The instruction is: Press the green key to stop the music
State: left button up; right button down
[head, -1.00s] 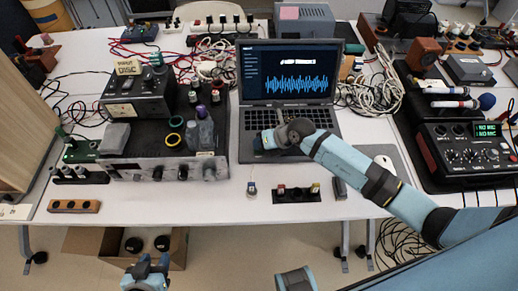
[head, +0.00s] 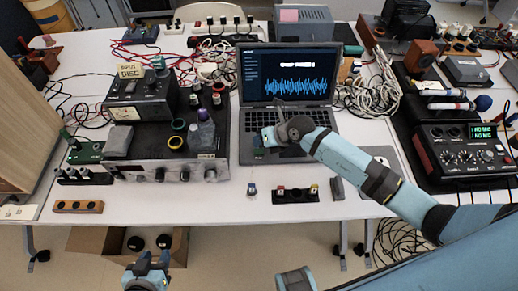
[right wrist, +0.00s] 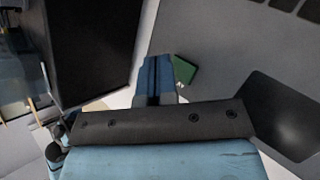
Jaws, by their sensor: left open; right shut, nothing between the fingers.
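An open laptop (head: 252,157) stands mid-table, its screen (head: 288,75) showing a blue waveform. The green key shows in the right wrist view as a small green patch (right wrist: 184,69), right beside my right gripper's fingertips (right wrist: 154,66). The fingers partly cover it; I cannot tell whether they touch it. In the head view my right gripper (head: 268,136) is shut and empty over the left part of the laptop's keyboard, where the hand hides keys. My left gripper (head: 147,268) is open and empty, low in front of the table's front edge.
An amplifier stack with a meter box (head: 140,104) stands left of the laptop. A mixer (head: 465,150) is at the right. White cables (head: 368,92) lie behind my right arm. A small connector strip (head: 294,194) lies before the laptop. A cardboard box (head: 85,240) is under the table.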

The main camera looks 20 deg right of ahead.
aim_at(260, 151)
pick_arm(q)
notch_tip(260, 151, up, 5)
jog(key=p, duration=0.4)
pick_arm(e)
notch_tip(260, 151, up, 5)
jog(key=shift+r, duration=0.1)
pick_arm(q)
jog(key=shift+f, duration=0.1)
pick_arm(e)
jog(key=s+a+r+m+t+y+p, duration=0.3)
jog(key=s+a+r+m+t+y, duration=0.25)
jog(key=s+r+m, duration=0.55)
pick_arm(q)
jog(key=r+p, duration=0.2)
jog(key=r, duration=0.1)
jog(key=r+p, duration=0.1)
jog(key=r, duration=0.1)
jog(key=shift+s+a+p, duration=0.3)
jog(key=shift+a, duration=0.1)
pick_arm(e)
jog(key=s+d+f+m+h, duration=0.4)
jog(key=s+m, duration=0.3)
jog(key=m, duration=0.4)
jog(key=s+d+f+m+h, duration=0.4)
jog(key=s+f+m+h, duration=0.1)
jog(key=m, duration=0.7)
jog(key=shift+s+f, duration=0.45)
jog(key=shift+s, duration=0.6)
